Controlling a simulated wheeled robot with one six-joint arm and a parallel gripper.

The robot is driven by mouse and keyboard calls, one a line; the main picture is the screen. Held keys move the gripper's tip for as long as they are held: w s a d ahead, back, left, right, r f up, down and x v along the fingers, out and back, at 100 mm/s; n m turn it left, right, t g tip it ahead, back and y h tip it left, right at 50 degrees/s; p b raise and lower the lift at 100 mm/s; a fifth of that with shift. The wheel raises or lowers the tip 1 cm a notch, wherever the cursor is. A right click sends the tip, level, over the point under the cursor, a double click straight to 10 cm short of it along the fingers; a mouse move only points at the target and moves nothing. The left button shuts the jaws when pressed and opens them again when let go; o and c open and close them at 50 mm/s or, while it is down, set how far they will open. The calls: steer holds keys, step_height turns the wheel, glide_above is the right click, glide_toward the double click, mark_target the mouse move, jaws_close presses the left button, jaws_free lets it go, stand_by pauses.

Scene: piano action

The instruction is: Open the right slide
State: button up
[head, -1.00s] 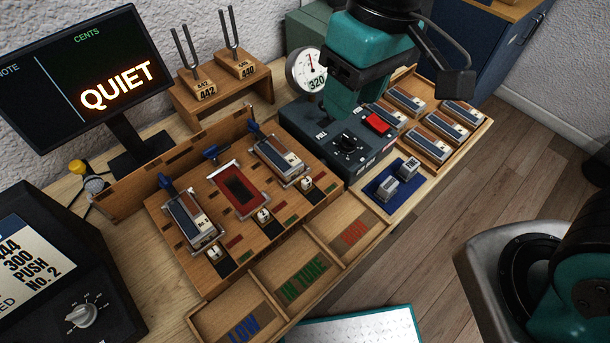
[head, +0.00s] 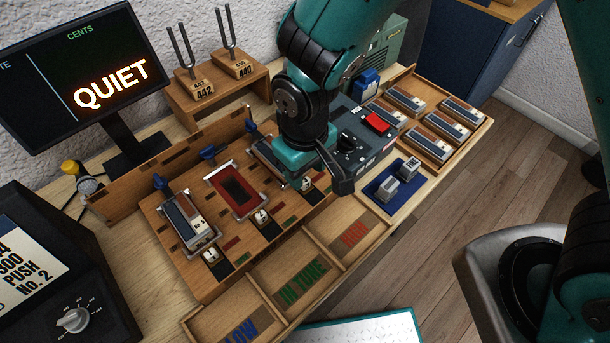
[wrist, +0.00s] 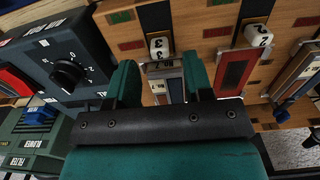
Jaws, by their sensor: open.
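The right slide (head: 306,184) is a small white block marked 3 in a black slot at the front of the wooden board. It also shows in the wrist view (wrist: 160,46), upper middle. My gripper (wrist: 160,68) is open, with its two teal fingers apart. In the wrist view the slide lies just beyond the fingertips, roughly in line with the gap; contact cannot be told. The right reed block (head: 270,154) is behind the slide, partly covered by my arm in the head view.
Two similar slides, the middle (head: 262,217) and left (head: 211,256), stand along the board. A dark control box (head: 350,141) with a knob is close right of my gripper. A three-part wooden tray (head: 330,262) lies in front. The screen (head: 85,75) reads QUIET.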

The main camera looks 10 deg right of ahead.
mark_target(305, 180)
steer(key=shift+f, duration=1.85)
